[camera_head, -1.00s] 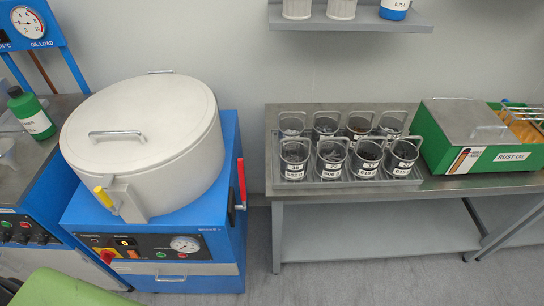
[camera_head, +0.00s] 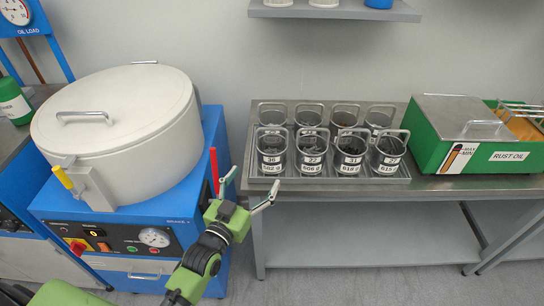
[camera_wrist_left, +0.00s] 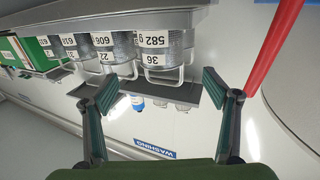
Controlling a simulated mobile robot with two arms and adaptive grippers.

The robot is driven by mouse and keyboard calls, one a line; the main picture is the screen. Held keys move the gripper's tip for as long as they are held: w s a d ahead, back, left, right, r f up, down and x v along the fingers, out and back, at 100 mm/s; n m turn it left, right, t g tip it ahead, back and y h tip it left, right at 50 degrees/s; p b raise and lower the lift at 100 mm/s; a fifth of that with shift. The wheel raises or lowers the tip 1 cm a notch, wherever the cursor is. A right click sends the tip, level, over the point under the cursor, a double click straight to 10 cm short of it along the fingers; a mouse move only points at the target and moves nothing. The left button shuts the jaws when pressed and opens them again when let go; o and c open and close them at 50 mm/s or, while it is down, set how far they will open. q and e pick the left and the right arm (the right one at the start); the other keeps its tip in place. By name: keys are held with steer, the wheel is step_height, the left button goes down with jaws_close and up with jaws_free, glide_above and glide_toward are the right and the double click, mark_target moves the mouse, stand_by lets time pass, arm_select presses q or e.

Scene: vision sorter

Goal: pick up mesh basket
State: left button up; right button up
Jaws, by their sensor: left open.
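Several mesh baskets with wire handles and white number labels stand in two rows in a metal tray (camera_head: 330,181) on the steel table. The front left basket (camera_head: 272,155) is labelled 582 g; in the left wrist view the basket labelled 36 (camera_wrist_left: 157,50) is nearest. Other front baskets (camera_head: 311,155) (camera_head: 349,157) (camera_head: 387,156) stand to its right. My left gripper (camera_head: 250,190) is open and empty, in front of and just left of the tray's front left corner. In the left wrist view its spread fingers (camera_wrist_left: 170,92) have the basket between and beyond them, apart from it. My right gripper is not in view.
A blue machine (camera_head: 150,215) with a big white lidded drum (camera_head: 120,125) and a red lever (camera_head: 214,172) stands left of the table (camera_head: 430,187), close to my left gripper. A green rust oil box (camera_head: 475,150) stands right of the tray. A shelf (camera_head: 335,11) hangs above.

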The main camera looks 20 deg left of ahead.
mark_target(267, 157)
arm_select(q)
steer(key=w, duration=0.8)
steer(key=shift+d+p, duration=0.3)
steer(key=shift+d, duration=0.1)
steer(key=shift+w+r, duration=0.2)
steer(key=shift+w, duration=0.45)
steer(key=w, duration=0.4)
steer(key=shift+w+d+f+p, duration=0.1)
steer(key=shift+d+p, duration=0.1)
steer(key=shift+p, duration=0.2)
steer(key=c, duration=1.7)
steer(key=shift+c, duration=0.3)
